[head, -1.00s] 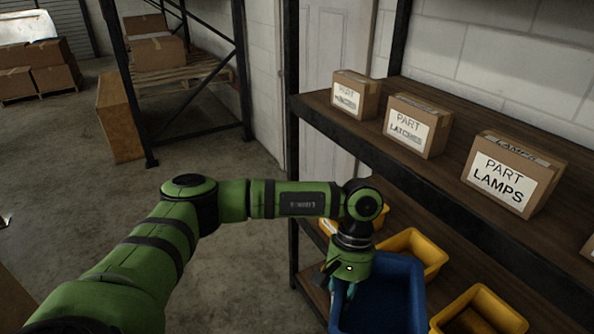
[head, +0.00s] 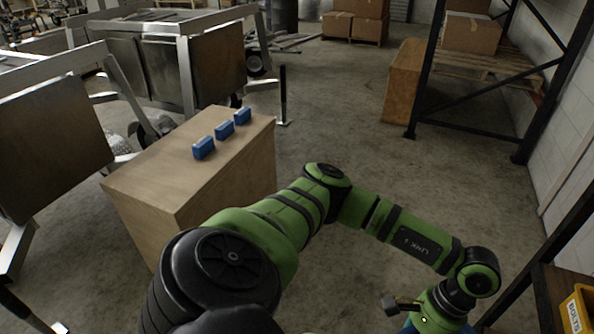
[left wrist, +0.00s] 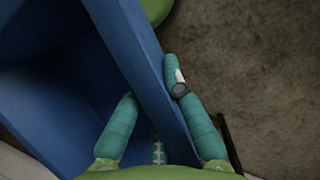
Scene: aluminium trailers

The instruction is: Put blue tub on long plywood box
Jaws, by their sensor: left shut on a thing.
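The blue tub (left wrist: 45,110) fills the left of the left wrist view, and only a sliver of it (head: 409,326) shows at the bottom of the head view. My left gripper (left wrist: 150,80) is shut on its wall, one teal finger on each side of it. In the head view my left gripper (head: 432,314) is low at the lower right, its fingers out of frame. A long plywood box (head: 150,185) stands on the floor left of centre, with a flat top. My left gripper is well to the right of it. My right gripper is not in view.
Three small blue blocks (head: 225,130) stand in a row along the top's far right side; its near left part is bare. Metal trailers (head: 188,70) stand behind and left. A shelf (head: 553,300) is at lower right. The floor (head: 340,130) between is clear.

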